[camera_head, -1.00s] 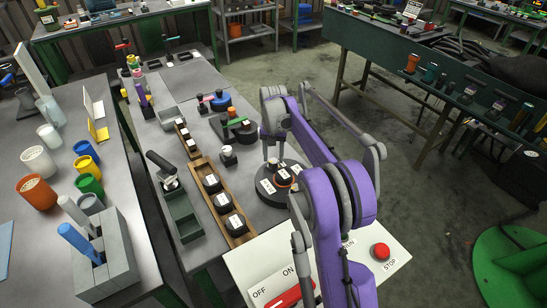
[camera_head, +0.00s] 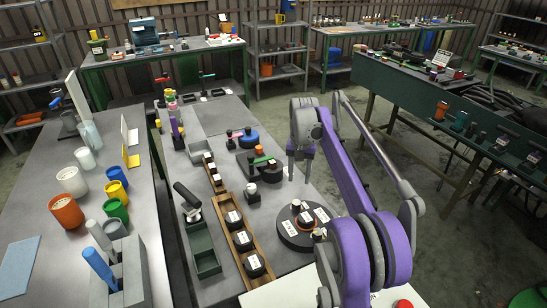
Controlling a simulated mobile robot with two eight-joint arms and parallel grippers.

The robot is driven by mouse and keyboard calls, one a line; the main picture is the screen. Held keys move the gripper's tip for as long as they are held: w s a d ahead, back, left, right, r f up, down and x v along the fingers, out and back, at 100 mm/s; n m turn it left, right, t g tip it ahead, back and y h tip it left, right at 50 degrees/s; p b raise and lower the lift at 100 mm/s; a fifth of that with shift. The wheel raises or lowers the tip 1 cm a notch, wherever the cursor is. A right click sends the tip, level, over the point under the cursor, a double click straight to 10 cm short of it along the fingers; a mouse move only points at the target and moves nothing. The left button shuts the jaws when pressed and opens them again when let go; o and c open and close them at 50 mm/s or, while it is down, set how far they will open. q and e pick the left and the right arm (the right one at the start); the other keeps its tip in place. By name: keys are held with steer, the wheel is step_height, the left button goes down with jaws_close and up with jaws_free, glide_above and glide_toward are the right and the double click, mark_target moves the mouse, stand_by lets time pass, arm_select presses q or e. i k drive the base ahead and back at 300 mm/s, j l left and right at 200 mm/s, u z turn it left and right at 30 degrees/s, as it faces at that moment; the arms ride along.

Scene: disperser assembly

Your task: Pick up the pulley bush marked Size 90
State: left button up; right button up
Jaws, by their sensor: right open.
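Black bushes with white labels sit in a long wooden tray (camera_head: 229,203) on the middle table. The larger ones are a far bush (camera_head: 233,220), a middle bush (camera_head: 243,242) and a near bush (camera_head: 255,267). Smaller labelled pieces (camera_head: 213,170) sit in the tray's far part. The labels are too small to read, so I cannot tell which is Size 90. My right gripper (camera_head: 300,178) is open and empty, pointing down to the right of the tray and apart from the bushes. My left gripper is not in view.
A round dark base (camera_head: 292,239) with labelled pieces stands right of the tray. A green bin (camera_head: 205,259) is on the tray's left. A black piece with a white top (camera_head: 253,191) stands between tray and gripper. Coloured cups (camera_head: 115,190) stand on the left table.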

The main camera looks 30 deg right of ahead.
mark_target(306, 222)
steer(key=k+j, duration=0.75)
steer(key=j, duration=0.2)
